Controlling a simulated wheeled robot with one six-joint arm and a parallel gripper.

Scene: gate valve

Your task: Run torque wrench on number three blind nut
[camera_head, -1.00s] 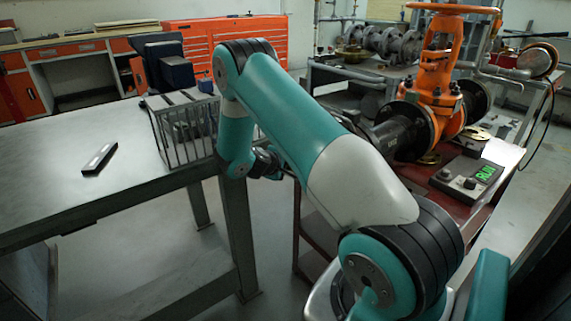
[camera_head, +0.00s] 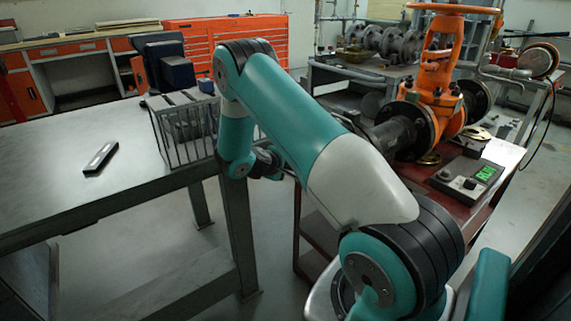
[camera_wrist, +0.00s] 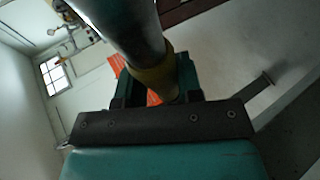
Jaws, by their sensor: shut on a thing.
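In the wrist view my gripper (camera_wrist: 155,82) is shut on a thick metal cylindrical tool (camera_wrist: 122,28) with a yellowish band at the jaws. Its far end runs out of the top of the picture, so I cannot tell whether it touches anything. In the head view my arm hides the gripper and the tool. The orange gate valve (camera_head: 436,78) stands on the red-brown bench at the right, with a dark flange (camera_head: 418,112) on its near side. The blind nuts and their numbers are too small to make out.
A control box (camera_head: 466,182) with a lit green display is on the bench beside the valve. A wire basket (camera_head: 180,140) stands on the grey table (camera_head: 60,170) at the left, with a small dark bar (camera_head: 101,158). Open floor lies between table and bench.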

